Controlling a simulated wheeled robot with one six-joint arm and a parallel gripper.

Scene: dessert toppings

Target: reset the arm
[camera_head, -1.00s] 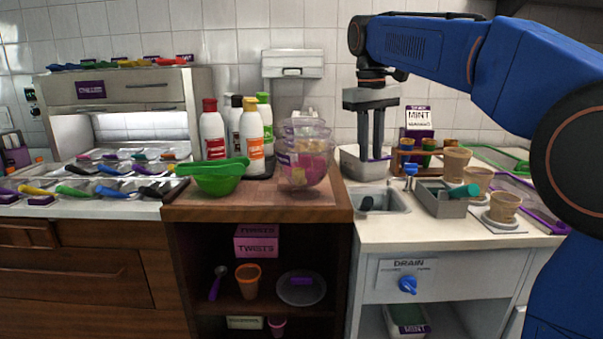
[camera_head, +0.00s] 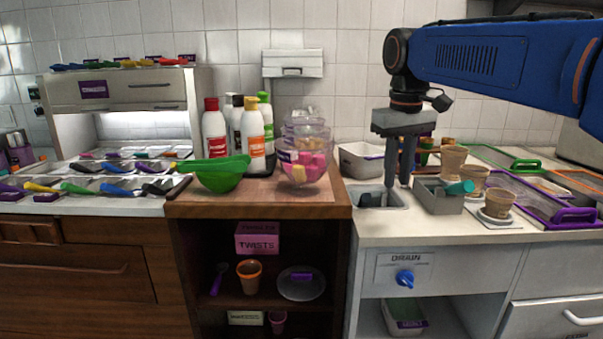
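My blue arm reaches in from the right. My gripper (camera_head: 398,184) points straight down over the right counter. Its two dark fingers are apart, with a gap between them and nothing seen held. The fingers hang in front of the right end of the small sink (camera_head: 362,187) and beside the grey bin (camera_head: 437,201). I cannot tell how far the fingertips are above the sink.
Paper cups (camera_head: 497,203) and a teal-handled scoop (camera_head: 460,188) are right of the gripper. Purple-rimmed lidded trays (camera_head: 572,214) lie farther right. Left are stacked clear bowls (camera_head: 303,165), sauce bottles (camera_head: 252,137) and green bowls (camera_head: 219,177).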

